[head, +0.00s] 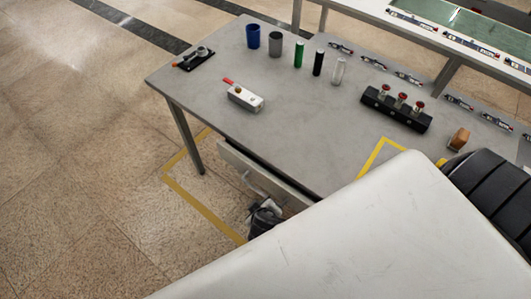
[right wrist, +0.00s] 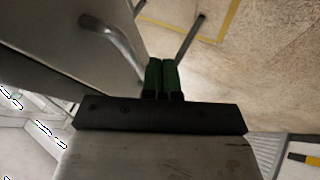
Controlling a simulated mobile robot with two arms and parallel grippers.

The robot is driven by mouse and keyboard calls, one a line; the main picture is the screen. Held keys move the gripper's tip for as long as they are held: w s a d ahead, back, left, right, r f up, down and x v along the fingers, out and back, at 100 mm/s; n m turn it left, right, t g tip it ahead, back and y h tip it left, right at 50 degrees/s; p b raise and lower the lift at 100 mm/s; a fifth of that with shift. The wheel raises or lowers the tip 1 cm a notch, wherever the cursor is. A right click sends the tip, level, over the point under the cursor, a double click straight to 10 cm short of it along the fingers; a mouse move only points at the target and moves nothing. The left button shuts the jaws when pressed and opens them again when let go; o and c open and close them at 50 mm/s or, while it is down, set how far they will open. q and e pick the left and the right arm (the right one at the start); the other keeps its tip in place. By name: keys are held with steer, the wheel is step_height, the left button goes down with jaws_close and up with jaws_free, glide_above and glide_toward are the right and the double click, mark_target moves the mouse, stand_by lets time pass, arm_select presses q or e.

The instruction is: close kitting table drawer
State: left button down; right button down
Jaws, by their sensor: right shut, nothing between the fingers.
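The grey kitting table (head: 215,95) stands in the middle of the head view. Its drawer (head: 240,165) is under the near edge, and a dark gap between tabletop and drawer front shows it stands partly open. The metal drawer handle (head: 252,185) sticks out from the front; it also shows in the right wrist view (right wrist: 108,38). My left gripper is out of view.
On the tabletop are a blue cup (head: 253,36), a grey cup (head: 275,44), several cylinders, a small white box (head: 245,98) and a black block with red-topped parts (head: 397,107). A table leg (head: 185,138) and yellow floor tape (head: 200,203) lie left of the drawer. Floor there is clear.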

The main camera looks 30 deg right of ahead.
mark_target(275, 191)
steer(key=shift+w+d, duration=0.15)
steer(key=shift+d, duration=0.35)
steer(key=shift+r, duration=0.1)
steer(key=d, duration=0.1)
steer(key=w+d+p, duration=0.1)
steer(key=d, duration=0.1)
steer(key=w+d, duration=0.1)
steer(key=shift+d, duration=0.35)
